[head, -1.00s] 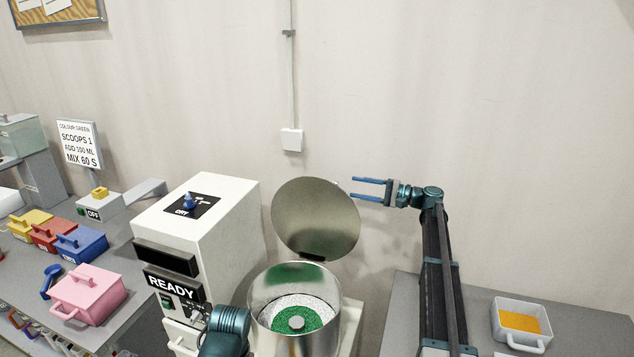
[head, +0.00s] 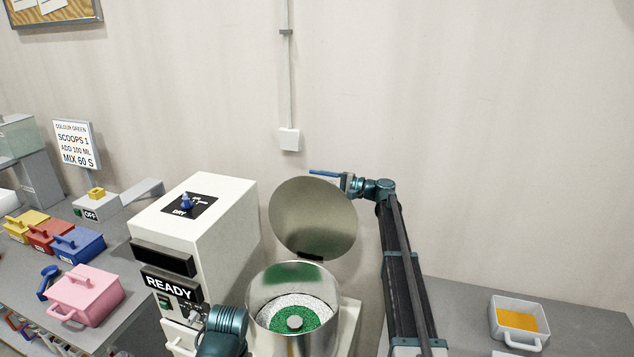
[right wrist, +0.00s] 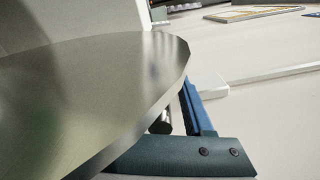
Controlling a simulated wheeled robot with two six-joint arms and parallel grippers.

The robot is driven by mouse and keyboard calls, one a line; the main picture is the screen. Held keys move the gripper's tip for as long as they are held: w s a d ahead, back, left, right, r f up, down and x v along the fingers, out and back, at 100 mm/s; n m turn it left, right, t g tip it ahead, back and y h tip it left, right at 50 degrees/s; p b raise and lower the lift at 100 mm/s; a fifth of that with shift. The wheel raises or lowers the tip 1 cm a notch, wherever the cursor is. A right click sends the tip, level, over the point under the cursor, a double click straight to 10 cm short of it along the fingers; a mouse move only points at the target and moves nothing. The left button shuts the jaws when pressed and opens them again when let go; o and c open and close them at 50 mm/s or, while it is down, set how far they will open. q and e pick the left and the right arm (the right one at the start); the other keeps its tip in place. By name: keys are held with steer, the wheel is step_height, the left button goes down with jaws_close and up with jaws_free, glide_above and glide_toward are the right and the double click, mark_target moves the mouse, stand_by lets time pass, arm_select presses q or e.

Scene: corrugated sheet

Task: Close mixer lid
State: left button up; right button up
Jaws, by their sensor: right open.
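The mixer lid (head: 312,215) is a round metal disc standing raised on its hinge at the back of the mixer bowl (head: 265,302). The open bowl holds white and green granules around a central hub (head: 294,322). My right gripper (head: 318,175) is open at the lid's upper right edge, one blue finger showing above the rim and the other hidden behind the disc. In the right wrist view the lid (right wrist: 80,90) fills the left, close to a blue finger (right wrist: 196,108); contact is unclear. My left arm (head: 224,328) is low beside the bowl; its gripper is not clear.
The white mixer housing (head: 210,215) with a READY panel stands left of the bowl. Pink (head: 85,295), blue, red and yellow bins sit on the left bench. A tray with orange material (head: 518,322) sits on the right bench. The wall is behind the lid.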

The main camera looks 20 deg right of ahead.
jaws_close()
stand_by(1.4)
